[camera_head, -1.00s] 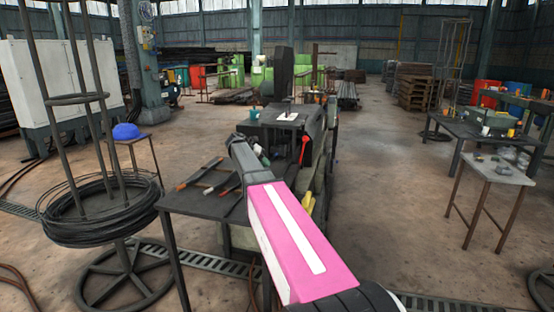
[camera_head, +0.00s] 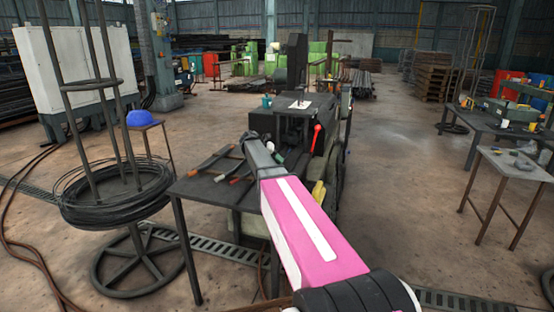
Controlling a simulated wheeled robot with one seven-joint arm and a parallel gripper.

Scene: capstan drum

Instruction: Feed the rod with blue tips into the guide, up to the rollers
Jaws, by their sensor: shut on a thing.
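My pink and grey arm reaches forward over the near end of a dark machine (camera_head: 300,106). My gripper (camera_head: 250,143) is at its grey far end, above the right part of a dark work table (camera_head: 192,188). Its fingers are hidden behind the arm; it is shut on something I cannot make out. Thin dark rods (camera_head: 212,160) lie on the table to its left, with an orange-brown, a whitish and a red end visible. I see no blue tips. The guide and rollers cannot be made out; the arm covers part of the machine.
A wire coil stand (camera_head: 112,205) stands at the left, beside a stool with a blue helmet (camera_head: 141,118). A red-knobbed lever (camera_head: 317,128) and a yellow part (camera_head: 318,192) are close right of the arm. A side table (camera_head: 515,163) stands right, with open floor between.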

